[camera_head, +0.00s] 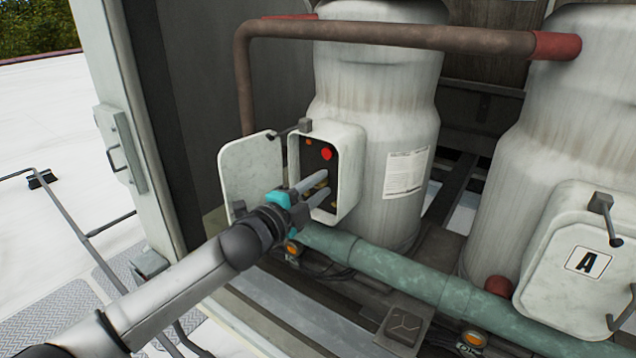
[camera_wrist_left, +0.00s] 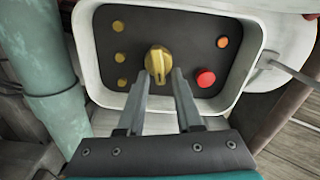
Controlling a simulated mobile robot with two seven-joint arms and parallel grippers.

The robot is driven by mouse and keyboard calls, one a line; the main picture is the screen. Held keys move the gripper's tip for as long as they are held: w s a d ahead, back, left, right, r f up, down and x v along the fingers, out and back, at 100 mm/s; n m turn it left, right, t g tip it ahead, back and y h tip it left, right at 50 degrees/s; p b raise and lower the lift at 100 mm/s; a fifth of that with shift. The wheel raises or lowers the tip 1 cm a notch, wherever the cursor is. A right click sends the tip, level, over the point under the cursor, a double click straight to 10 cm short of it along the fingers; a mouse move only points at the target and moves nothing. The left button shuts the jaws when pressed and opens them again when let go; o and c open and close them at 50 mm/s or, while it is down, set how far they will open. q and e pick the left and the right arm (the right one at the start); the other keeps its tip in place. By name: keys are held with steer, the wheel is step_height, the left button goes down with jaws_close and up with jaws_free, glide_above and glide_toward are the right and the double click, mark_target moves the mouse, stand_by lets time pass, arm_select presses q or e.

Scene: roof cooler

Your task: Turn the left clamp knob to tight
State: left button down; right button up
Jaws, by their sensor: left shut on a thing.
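A yellow knob (camera_wrist_left: 158,60) sits on the dark panel (camera_wrist_left: 197,35) inside an open white box (camera_head: 351,165) on the left tank. Its pointer ridge runs nearly up and down in the left wrist view. My left gripper (camera_wrist_left: 162,72) reaches into the box with its two grey fingers, one on each side of the knob, and is shut on it. In the head view the left gripper (camera_head: 326,184) covers most of the knob. My right gripper is in neither view.
A red button (camera_wrist_left: 206,78) and an orange light (camera_wrist_left: 222,41) are beside the knob. The box's open door (camera_head: 248,172) stands left of my gripper. A green pipe (camera_head: 385,266) runs below. A closed box marked A (camera_head: 570,235) is at right.

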arm_select(q)
steer(key=shift+a+f+m, duration=0.1)
steer(key=shift+f+m, duration=0.15)
steer(key=shift+m, duration=0.75)
steer(key=c, duration=0.7)
jaws_free()
steer(key=shift+o, duration=0.5)
steer(key=shift+r, duration=0.1)
steer(key=b+v, duration=0.1)
steer(key=v, duration=1.4)
steer(key=shift+b, duration=0.3)
